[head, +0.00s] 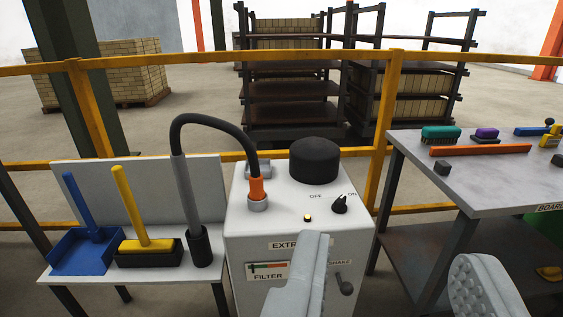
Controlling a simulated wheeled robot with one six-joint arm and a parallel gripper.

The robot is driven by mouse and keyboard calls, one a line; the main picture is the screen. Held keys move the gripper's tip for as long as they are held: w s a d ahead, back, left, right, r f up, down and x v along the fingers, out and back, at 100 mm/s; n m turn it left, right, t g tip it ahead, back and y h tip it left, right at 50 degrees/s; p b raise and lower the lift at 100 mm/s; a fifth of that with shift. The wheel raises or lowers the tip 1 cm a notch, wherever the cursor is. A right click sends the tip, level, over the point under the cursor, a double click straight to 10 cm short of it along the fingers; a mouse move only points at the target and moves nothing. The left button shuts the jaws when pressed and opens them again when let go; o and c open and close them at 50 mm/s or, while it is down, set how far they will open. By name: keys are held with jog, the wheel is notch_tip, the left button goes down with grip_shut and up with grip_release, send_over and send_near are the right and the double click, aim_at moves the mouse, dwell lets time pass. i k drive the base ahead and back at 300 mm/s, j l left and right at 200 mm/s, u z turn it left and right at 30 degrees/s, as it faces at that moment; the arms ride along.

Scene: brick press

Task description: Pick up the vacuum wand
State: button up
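The vacuum wand (188,205) is a grey tube standing nearly upright, its lower end in a black sleeve on the white side table (80,290). A dark hose (215,122) arches from its top to an orange fitting (257,190) on the extractor (270,228), a white box with a black cap. My gripper (395,255) is open, its two grey fingers wide apart at the bottom of the view with nothing between them. It is to the right of the wand and apart from it. The left finger covers part of the extractor's front.
A bench (480,185) with brushes and tools is at the right. A yellow railing (225,156) runs behind; brick racks (290,88) stand beyond it.

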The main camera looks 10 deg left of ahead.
aim_at(178, 163)
jog(key=z, duration=2.8)
jog(key=k+j+z, duration=0.1)
jog(key=z, duration=0.8)
jog(key=k+z, duration=0.1)
jog(key=z, duration=0.35)
jog(key=k+z, duration=0.15)
jog(key=k, duration=0.2)
jog(key=k+l+z, duration=0.1)
jog(key=k, duration=0.3)
jog(key=u, duration=3.65)
